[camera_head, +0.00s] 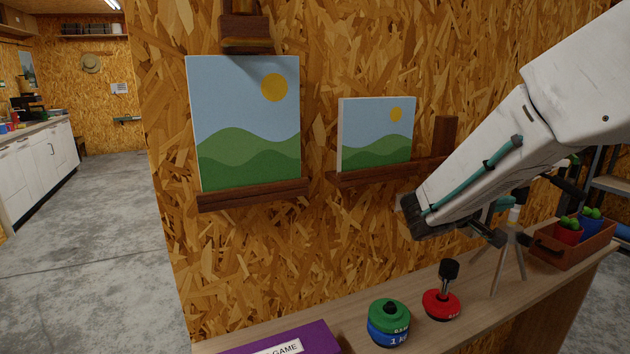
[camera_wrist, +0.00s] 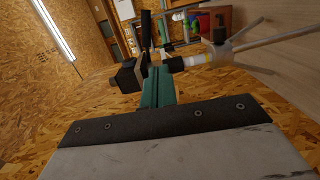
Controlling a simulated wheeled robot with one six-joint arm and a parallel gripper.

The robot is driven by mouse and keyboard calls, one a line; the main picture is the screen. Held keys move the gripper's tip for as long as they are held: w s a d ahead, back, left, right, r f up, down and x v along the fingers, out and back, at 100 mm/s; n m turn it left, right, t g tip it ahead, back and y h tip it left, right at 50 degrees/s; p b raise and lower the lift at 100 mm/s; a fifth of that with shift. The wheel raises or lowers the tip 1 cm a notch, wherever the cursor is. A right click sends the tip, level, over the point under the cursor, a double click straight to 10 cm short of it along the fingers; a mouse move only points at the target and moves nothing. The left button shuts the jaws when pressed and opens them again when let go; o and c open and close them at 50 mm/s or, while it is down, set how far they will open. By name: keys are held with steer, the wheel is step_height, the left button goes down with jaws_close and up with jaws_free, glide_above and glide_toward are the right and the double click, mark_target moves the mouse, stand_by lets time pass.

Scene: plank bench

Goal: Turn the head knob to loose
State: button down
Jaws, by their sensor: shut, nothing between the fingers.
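A small grey tripod (camera_head: 507,258) stands on the bench under my arm. In the wrist view its grey hub (camera_wrist: 220,47) and splayed legs lie at the upper right, with a pale, yellow-banded cylinder (camera_wrist: 188,63) at its head. My gripper (camera_head: 490,235) is shut and empty, close to the tripod's head in the head view. In the wrist view its dark end (camera_wrist: 145,67) is close to the pale cylinder; I cannot tell whether they touch. I cannot make out the head knob or its setting clearly; the arm hides part of the tripod's upper end.
A red weight with a black post (camera_head: 441,303) and stacked green and blue weights (camera_head: 389,322) stand left of the tripod. A purple game box (camera_head: 305,340) lies at the front left. A brown planter tray (camera_head: 573,250) stands right. Pictures on ledges hang on the wall behind.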

steer(key=w+d+t, duration=0.1)
steer(key=w+d, duration=0.4)
steer(key=d, duration=0.1)
steer(key=shift+n, duration=0.4)
stand_by(0.8)
steer(key=shift+r, duration=0.95)
steer(key=shift+a, duration=0.1)
steer(key=shift+r, duration=0.1)
